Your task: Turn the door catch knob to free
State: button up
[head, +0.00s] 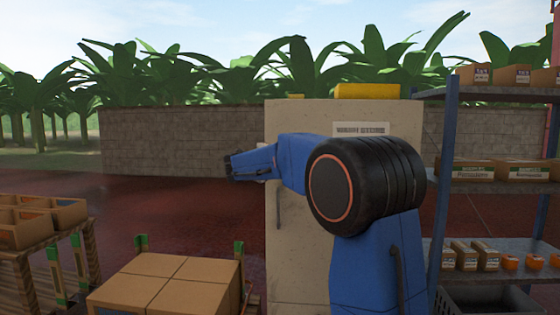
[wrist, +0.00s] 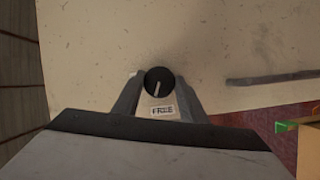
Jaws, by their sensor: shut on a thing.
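The door catch knob (wrist: 159,76) is round and black with a pale pointer line. It sits on the cream cabinet door (wrist: 95,50) in the wrist view. The line runs nearly along the picture's height, its lower end slightly left, near the FREE label (wrist: 162,111) below the knob. My gripper (wrist: 160,83) has a finger on either side of the knob and is shut on it. A pale patch at the left finger is mostly hidden. In the head view my gripper (head: 232,164) is at the cabinet's left side, and the knob cannot be made out.
The cabinet (head: 300,125) has a yellow box (head: 367,91) on top and a dark bar handle (wrist: 270,79). Blue shelving (head: 450,150) stands close on the right. Stacked cartons (head: 170,285) are at front left, and a wooden crate table (head: 40,245) is further left.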

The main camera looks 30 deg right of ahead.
jog(key=shift+f+n+t+h, duration=0.1)
jog(key=shift+n+t+h, duration=0.2)
jog(key=shift+n, duration=0.8)
jog(key=shift+f+n+t+h, duration=0.1)
jog(key=shift+n+t+h, duration=0.2)
jog(key=shift+n, duration=0.8)
jog(key=o, duration=1.1)
jog(key=shift+c, duration=0.2)
jog(key=shift+s+a, duration=0.1)
jog(key=v, duration=1.7)
jog(key=shift+f, duration=0.1)
